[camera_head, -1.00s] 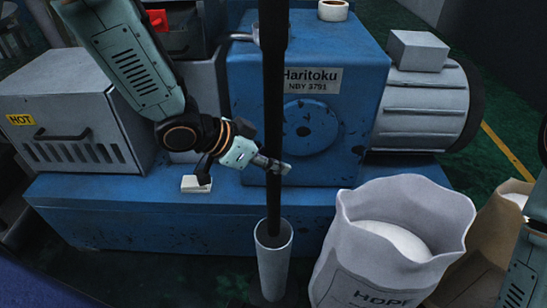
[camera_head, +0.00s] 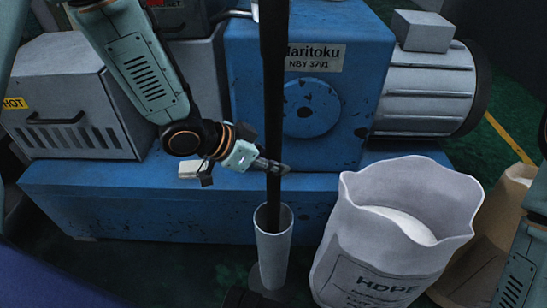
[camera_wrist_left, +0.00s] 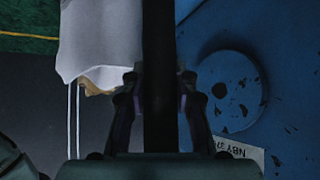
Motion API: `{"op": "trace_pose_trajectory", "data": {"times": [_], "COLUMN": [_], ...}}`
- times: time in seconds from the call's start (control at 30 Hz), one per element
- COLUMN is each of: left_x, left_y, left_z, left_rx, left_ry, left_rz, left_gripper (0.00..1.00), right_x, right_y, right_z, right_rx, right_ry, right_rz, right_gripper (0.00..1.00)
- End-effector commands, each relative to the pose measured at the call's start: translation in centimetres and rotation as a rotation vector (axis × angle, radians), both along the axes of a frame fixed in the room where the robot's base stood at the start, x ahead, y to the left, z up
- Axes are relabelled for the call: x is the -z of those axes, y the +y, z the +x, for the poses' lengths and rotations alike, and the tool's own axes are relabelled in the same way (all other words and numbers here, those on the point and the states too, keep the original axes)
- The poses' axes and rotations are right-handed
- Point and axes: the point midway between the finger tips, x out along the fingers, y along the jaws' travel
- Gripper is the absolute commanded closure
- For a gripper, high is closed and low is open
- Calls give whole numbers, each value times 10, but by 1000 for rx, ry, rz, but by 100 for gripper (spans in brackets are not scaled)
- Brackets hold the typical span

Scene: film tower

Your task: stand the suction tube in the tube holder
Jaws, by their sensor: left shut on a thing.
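The suction tube is a long black pole (camera_head: 273,90), close to upright, running up past the top of the head view. My left gripper (camera_head: 274,167) is shut on it, a little above the tube holder. The holder is a grey upright cylinder (camera_head: 273,256) with an open top, in front of the blue machine. The tube's lower part passes into the holder's mouth; its end is hidden inside. In the left wrist view the tube (camera_wrist_left: 158,60) runs between both fingers. My right arm shows at the right edge; its gripper is out of view.
A blue machine (camera_head: 380,30) with a grey motor (camera_head: 425,92) stands right behind the tube. An open white HDPE sack (camera_head: 365,255) stands close right of the holder, with a brown sack (camera_head: 490,225) beyond. A grey box marked HOT (camera_head: 75,110) is at left.

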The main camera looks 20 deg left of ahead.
Motion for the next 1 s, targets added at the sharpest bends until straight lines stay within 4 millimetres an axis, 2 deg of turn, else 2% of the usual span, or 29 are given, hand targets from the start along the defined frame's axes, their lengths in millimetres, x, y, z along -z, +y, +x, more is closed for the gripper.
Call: {"op": "trace_pose_trajectory", "data": {"times": [0.57,1.0], "left_x": [37,64], "left_y": [0,0], "left_z": [1,1], "left_rx": [-1,0], "left_ry": [-2,-3], "left_rz": [-1,-1], "left_gripper": [100,100], "right_x": [13,12], "right_y": [0,0], "right_z": [0,0], "right_rx": [0,0], "right_ry": [0,0], "right_rz": [0,0], "right_gripper": [60,60]}}
